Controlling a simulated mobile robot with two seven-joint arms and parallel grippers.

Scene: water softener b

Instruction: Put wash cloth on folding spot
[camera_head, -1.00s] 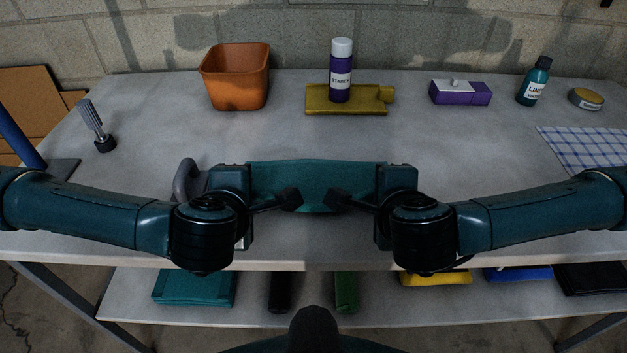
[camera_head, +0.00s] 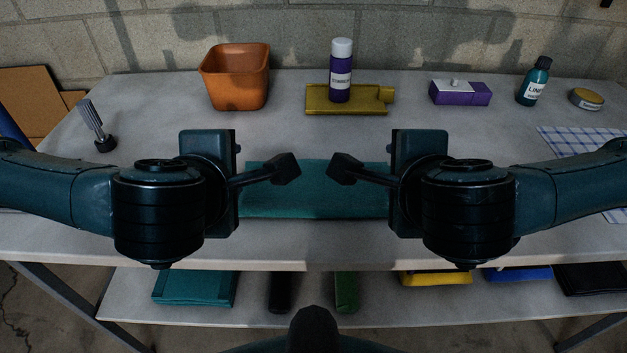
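A teal cloth (camera_head: 315,195) lies flat on the middle of the table, near its front edge. Its left and right ends are partly hidden by my grippers. My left gripper (camera_head: 284,170) is over the cloth's left part. My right gripper (camera_head: 342,170) is over its right part. The fingertips point at each other with a gap between, and no cloth hangs from them. I see each gripper from the side, so its finger opening does not show. No separately marked folding spot is clear to me.
At the back stand an orange bin (camera_head: 235,82), a starch bottle (camera_head: 340,72) by a yellow item (camera_head: 350,99), a purple box (camera_head: 460,93), a dark bottle (camera_head: 534,82) and a tin (camera_head: 586,98).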

